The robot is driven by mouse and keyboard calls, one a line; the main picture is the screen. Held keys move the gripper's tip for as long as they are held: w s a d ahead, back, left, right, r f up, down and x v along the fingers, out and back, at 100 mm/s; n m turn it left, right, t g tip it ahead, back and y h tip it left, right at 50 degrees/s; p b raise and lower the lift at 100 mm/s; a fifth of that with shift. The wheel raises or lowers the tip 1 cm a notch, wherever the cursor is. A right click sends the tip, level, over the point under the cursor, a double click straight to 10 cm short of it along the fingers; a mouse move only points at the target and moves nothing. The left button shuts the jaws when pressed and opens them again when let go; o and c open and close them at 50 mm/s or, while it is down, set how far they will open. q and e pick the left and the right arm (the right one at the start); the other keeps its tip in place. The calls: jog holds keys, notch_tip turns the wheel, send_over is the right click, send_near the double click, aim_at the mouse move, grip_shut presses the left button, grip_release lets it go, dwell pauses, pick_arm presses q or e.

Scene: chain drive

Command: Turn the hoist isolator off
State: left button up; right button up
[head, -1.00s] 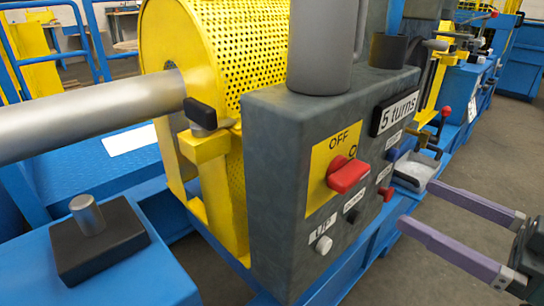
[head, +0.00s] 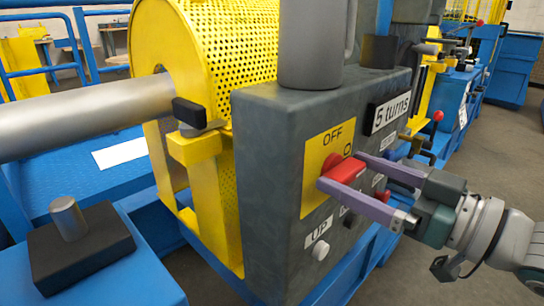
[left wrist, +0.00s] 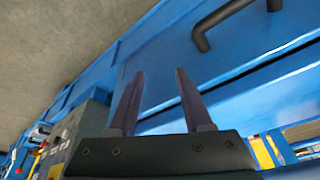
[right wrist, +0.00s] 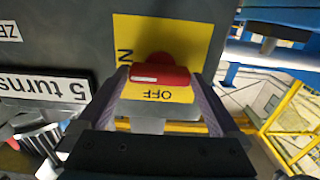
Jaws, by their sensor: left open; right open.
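The hoist isolator is a red handle (head: 342,171) on a yellow plate (head: 315,190) on the grey control box. The plate reads OFF above the handle. In the right wrist view the red handle (right wrist: 165,75) lies crosswise, with a pale mark toward its left end, on the side of a partly hidden label ending in N. My right gripper (head: 341,168) is open, its purple fingers on either side of the handle; contact cannot be told. My left gripper (left wrist: 155,88) is open and empty in the left wrist view, near blue framework, and not in the head view.
The control box (head: 270,180) also bears a "5 turns" sign (head: 391,112) and a white button (head: 320,251) labelled UP. A yellow perforated guard (head: 235,50) and a grey shaft (head: 80,118) stand left of it. Floor is clear at the right.

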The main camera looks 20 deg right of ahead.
jog(key=shift+c, duration=0.2)
jog(key=c, duration=1)
